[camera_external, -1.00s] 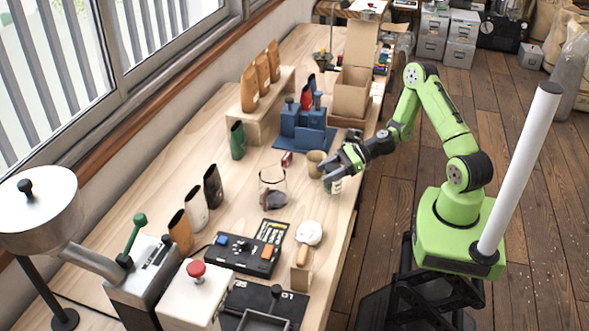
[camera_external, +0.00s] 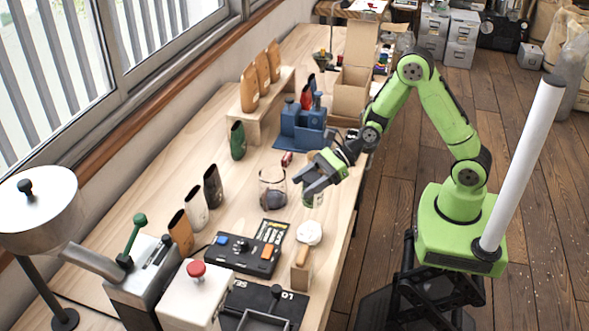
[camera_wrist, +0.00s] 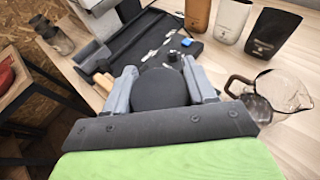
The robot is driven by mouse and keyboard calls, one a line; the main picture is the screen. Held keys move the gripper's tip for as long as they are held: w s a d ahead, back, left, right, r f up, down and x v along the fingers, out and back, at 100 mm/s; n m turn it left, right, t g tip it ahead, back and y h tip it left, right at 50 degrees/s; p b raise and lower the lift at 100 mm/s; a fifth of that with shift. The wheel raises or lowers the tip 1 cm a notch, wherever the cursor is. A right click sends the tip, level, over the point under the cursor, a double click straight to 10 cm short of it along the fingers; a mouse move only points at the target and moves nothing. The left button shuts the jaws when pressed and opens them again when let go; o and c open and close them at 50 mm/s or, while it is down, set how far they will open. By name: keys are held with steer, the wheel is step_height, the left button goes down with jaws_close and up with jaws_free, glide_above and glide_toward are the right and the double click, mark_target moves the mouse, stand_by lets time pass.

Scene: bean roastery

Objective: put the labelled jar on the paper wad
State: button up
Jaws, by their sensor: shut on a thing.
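My gripper (camera_external: 311,187) is shut on the labelled jar (camera_external: 313,200), holding it by its sides. Most of the jar is hidden by the fingers in the external view; a little green shows below them. In the wrist view its round dark lid (camera_wrist: 160,89) sits between the two grey fingers. The paper wad (camera_external: 308,232) is a crumpled white lump on the bench, nearer the camera than the jar and apart from it. In the wrist view I cannot make out the wad; the jar may cover it.
A glass carafe (camera_external: 272,190) with dark contents stands left of my gripper. A black control panel (camera_external: 243,254) lies left of the wad. A wooden block (camera_external: 301,277) stands just in front of the wad. Several pouches (camera_external: 197,212) stand further left. The bench's right edge is close.

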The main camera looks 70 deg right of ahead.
steer(key=shift+s+a+f, duration=0.1)
steer(key=shift+a, duration=0.45)
step_height(320, 180, down, 10)
steer(key=b, duration=0.4)
steer(key=shift+r, duration=0.25)
